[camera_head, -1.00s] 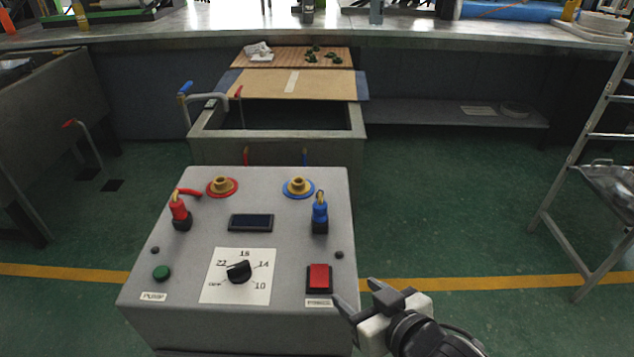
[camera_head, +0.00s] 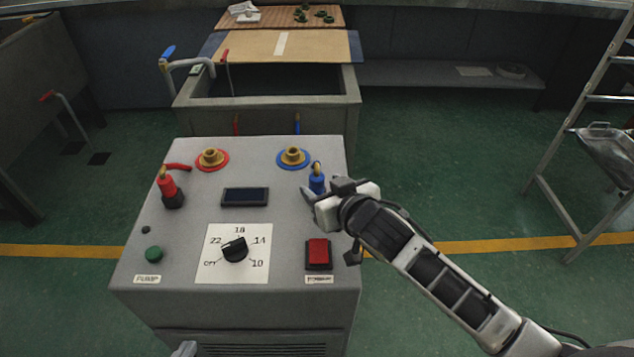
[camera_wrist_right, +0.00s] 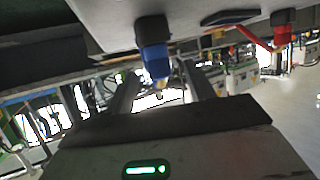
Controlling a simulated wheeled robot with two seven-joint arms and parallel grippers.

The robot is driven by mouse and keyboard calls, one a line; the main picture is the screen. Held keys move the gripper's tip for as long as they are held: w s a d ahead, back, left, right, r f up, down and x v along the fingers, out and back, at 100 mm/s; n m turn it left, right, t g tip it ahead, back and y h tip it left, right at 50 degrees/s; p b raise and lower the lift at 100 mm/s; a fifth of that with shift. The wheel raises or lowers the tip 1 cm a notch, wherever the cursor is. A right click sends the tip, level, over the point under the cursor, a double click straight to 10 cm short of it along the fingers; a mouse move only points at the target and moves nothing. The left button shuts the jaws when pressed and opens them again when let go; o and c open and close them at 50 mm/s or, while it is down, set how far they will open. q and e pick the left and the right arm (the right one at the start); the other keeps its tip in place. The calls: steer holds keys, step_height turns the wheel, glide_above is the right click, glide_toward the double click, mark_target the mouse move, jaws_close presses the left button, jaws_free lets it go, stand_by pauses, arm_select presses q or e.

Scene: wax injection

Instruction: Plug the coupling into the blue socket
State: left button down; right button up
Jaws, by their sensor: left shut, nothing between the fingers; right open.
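The blue coupling (camera_head: 317,181) with a brass tip stands upright on the right of the grey box's top. The blue socket (camera_head: 293,157), a brass fitting on a blue ring, is just behind it to the left. My right gripper (camera_head: 322,193) is open at the blue coupling and partly hides its lower part. The right wrist view is upside down and shows the blue coupling (camera_wrist_right: 154,52) ahead of the gap between the open fingers (camera_wrist_right: 163,88); I cannot tell whether they touch it. Only a tip of my left gripper (camera_head: 185,349) shows at the bottom edge, shut and empty.
The grey box (camera_head: 140,280) also carries a red coupling (camera_head: 169,188), a red socket (camera_head: 212,158), a display (camera_head: 245,196), a dial (camera_head: 235,249), a green button (camera_head: 154,254) and a red switch (camera_head: 318,252). An open tank (camera_head: 270,115) stands behind it.

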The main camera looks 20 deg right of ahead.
mark_target(320, 182)
steer(key=x, duration=0.4)
steer(key=shift+w+d+r, duration=0.1)
steer(key=shift+w+r, duration=0.05)
steer(key=shift+r, duration=0.05)
steer(key=c, duration=1.1)
